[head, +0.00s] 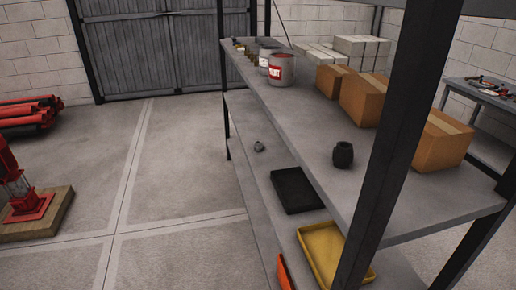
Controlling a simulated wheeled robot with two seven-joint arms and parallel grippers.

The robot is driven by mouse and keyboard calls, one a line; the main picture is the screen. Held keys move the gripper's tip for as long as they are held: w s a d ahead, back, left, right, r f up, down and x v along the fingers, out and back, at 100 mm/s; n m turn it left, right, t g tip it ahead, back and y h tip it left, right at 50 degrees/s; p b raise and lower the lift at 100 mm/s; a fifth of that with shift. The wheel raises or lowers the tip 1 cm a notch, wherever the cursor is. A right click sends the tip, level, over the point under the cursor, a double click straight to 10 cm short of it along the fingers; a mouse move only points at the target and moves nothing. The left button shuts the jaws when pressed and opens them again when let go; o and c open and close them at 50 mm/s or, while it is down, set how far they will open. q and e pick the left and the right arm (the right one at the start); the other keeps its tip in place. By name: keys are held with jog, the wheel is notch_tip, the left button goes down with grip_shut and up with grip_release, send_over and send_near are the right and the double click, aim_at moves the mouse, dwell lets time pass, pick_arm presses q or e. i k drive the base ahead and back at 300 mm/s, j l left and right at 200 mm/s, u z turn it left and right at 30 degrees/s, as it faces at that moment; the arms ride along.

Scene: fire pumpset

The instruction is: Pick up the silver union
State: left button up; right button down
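A small silver-grey fitting (259,146), which looks like the silver union, sits on the lower shelf (262,172) near its left edge. It is small in the picture, so its details are hard to tell. A dark, near-black round fitting (343,155) stands on the upper shelf (312,133). Neither of my grippers shows in the head view.
A black tray (296,190), a yellow tray (325,250) and an orange bin (284,272) are on the lower level. Cardboard boxes (362,98) and paint cans (282,69) stand on the upper shelf. A dark post (395,150) rises in front.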

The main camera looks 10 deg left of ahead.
aim_at(257, 145)
jog(key=i+j+z, duration=0.1)
jog(key=z, duration=0.45)
jog(key=i+j+z, duration=0.25)
jog(key=j, duration=0.15)
jog(key=j+z, duration=0.25)
jog(key=j, duration=0.15)
jog(key=i+j, duration=0.15)
jog(key=j, duration=0.3)
jog(key=i+j+z, duration=0.1)
jog(key=j, duration=0.35)
jog(key=i+j, duration=0.15)
jog(key=j, duration=0.35)
jog(key=i+j, duration=0.1)
jog(key=j, duration=0.35)
jog(key=i+j+z, duration=0.1)
jog(key=j, duration=0.4)
